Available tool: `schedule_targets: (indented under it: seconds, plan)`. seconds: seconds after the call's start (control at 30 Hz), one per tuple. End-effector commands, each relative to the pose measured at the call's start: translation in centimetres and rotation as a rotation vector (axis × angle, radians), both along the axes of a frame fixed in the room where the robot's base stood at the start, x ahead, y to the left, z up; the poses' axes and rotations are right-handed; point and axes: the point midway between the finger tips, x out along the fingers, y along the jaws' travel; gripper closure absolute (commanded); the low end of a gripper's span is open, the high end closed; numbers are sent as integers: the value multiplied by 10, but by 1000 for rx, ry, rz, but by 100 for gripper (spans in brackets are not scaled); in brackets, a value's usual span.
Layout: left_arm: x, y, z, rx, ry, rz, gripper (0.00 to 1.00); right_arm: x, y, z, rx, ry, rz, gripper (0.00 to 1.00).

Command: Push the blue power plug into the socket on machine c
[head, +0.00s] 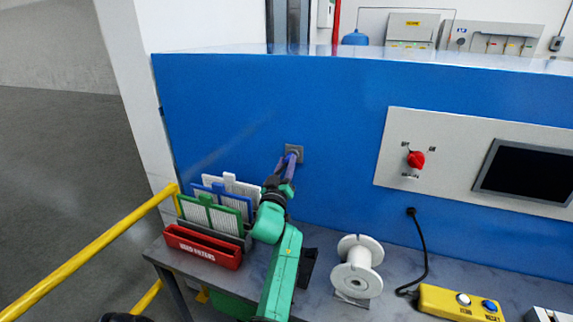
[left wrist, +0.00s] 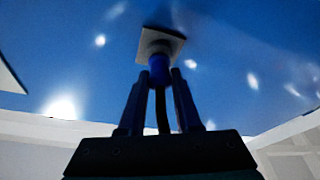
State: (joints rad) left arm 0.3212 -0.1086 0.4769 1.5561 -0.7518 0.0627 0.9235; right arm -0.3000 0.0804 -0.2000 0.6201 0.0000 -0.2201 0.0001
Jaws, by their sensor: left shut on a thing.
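My left gripper (head: 290,168) reaches up to the blue machine front (head: 340,105) and is shut on the blue power plug. In the left wrist view the blue plug (left wrist: 159,70) sits between the two fingertips of my left gripper (left wrist: 160,80). Its far end meets the grey socket (left wrist: 160,44), and a dark cable hangs down between the fingers. I cannot tell how deep the plug is in the socket. In the head view the grey square socket (head: 294,153) is partly hidden behind the gripper. My right gripper is not in view.
A white spool (head: 357,268) and a yellow button box (head: 460,303) with a black cable are on the grey bench to the right. A red knob (head: 416,159) and dark screen (head: 525,172) are on the machine front. A yellow rail (head: 90,250) runs at left.

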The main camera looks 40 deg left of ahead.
Motion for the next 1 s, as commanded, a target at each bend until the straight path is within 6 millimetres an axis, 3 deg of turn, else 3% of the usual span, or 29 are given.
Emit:
schedule_targets:
  seconds: [1.0]
  plan:
    - [6, 2, -1, 1, -1, -1, 100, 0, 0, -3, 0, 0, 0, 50]
